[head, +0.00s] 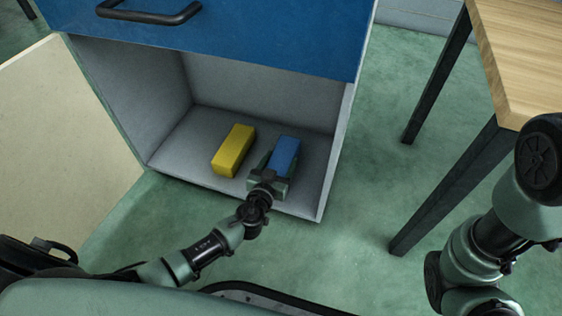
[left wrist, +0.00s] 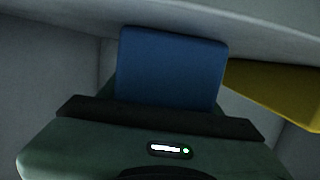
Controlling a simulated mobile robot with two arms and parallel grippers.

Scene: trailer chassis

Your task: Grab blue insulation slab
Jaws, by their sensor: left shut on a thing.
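The blue insulation slab (head: 285,154) is in the lower open compartment of the cabinet, at its right part. My left gripper (head: 272,175) reaches in from the front and is shut on the slab's near end. In the left wrist view the slab (left wrist: 172,68) stands out beyond the gripper (left wrist: 160,118), which hides its near part. I cannot tell whether the slab still touches the compartment floor. My right arm shows at the right edge of the head view, but its gripper is out of view.
A yellow slab (head: 233,150) lies left of the blue one in the compartment, apart from it. The cabinet (head: 335,165) has side walls and a blue drawer front (head: 240,35) above the opening. A wooden table (head: 525,60) with black legs stands at right. Green floor between is clear.

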